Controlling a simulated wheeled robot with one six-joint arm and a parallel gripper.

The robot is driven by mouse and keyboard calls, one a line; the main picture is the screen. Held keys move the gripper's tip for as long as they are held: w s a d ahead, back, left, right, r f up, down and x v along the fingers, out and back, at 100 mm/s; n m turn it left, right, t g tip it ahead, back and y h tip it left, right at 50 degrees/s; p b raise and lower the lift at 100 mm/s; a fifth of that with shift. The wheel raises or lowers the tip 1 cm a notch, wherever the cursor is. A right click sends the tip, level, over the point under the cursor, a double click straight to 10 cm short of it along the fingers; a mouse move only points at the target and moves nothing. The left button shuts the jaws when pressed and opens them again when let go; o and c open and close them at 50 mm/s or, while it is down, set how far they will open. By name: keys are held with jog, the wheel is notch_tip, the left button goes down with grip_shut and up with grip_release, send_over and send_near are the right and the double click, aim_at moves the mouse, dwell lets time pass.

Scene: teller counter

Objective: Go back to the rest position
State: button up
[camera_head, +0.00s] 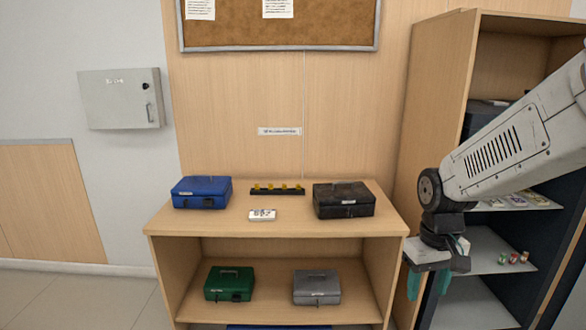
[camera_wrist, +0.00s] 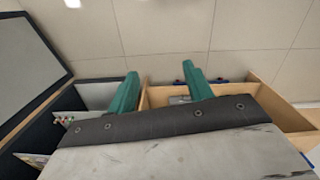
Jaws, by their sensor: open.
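My gripper (camera_head: 428,286) hangs at the right in the head view, in front of the dark shelves and beside the wooden counter. Its two green fingers point down and stand apart, with nothing between them. In the wrist view my gripper (camera_wrist: 158,86) also shows open and empty, with tiled floor and a shelf edge beyond it. My arm reaches in from the right edge of the head view.
The counter (camera_head: 290,228) holds a blue cash box (camera_head: 201,192), a black cash box (camera_head: 343,200), a black strip with yellow pieces (camera_head: 277,190) and a small white block (camera_head: 262,215). Below sit green (camera_head: 229,284) and grey boxes (camera_head: 316,288). A tall cabinet (camera_head: 437,100) stands right.

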jog(key=s+r+m+t, duration=0.1)
jog(key=s+r, duration=0.4)
jog(key=s, duration=0.5)
jog(key=s+r+t, duration=0.1)
jog(key=s+r, duration=0.4)
jog(key=s, duration=0.5)
jog(key=shift+a+r+m, duration=0.15)
jog(key=shift+r+m, duration=0.05)
jog(key=shift+m, duration=0.2)
